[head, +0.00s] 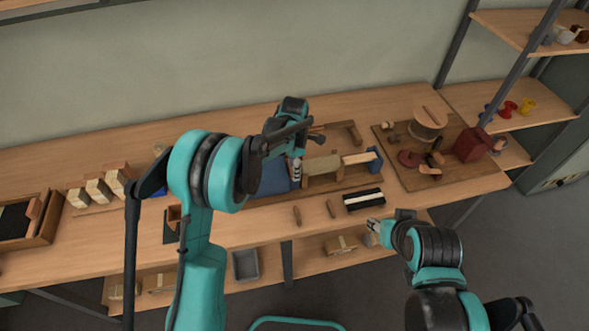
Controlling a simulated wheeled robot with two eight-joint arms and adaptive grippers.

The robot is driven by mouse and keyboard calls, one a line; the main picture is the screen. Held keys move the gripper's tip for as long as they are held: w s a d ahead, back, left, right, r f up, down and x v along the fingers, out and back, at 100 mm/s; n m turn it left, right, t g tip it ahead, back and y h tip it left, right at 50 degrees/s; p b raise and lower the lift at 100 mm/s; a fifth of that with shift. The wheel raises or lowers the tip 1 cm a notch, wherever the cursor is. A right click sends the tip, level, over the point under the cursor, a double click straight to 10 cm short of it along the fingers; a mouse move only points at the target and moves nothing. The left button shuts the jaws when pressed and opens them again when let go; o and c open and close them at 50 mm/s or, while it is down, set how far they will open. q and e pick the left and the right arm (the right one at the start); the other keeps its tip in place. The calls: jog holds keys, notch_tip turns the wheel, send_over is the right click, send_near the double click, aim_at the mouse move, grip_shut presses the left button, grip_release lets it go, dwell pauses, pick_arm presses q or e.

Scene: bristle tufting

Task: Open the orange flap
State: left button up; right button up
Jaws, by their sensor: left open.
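No flap shows clearly as such. A small orange-brown piece (173,213) stands on a dark plate at the front left of the bench, partly hidden by my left arm, and I cannot tell if it is the orange flap. My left gripper (297,171) is open and points down over the middle of the bench, beside a blue block and a wooden bristle fixture (322,166). My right gripper (374,231) is at the bench's front edge, right of centre. Its fingers are too small to tell open from shut.
The wooden bench (263,222) runs across the view. A black-and-white brush block (363,200) and two small wooden pieces lie near its front. A board with a spool (430,117) and a red box (472,145) is at right. Several wooden blocks (98,189) stand at left.

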pick_arm(q)
grip_shut()
jog(key=shift+w+a+r+g+p, duration=0.15)
jog(key=shift+w+r+g+p, duration=0.15)
jog(key=shift+r+g, duration=0.25)
jog(key=shift+w+a+r+g+h+p, duration=0.15)
jog(key=shift+w+r+g+h+p, duration=0.3)
jog(key=shift+g, duration=0.6)
jog(key=shift+w+a+r+g+h+p, duration=0.2)
jog(key=shift+w+r+g+h, duration=0.35)
jog(key=shift+g, duration=0.45)
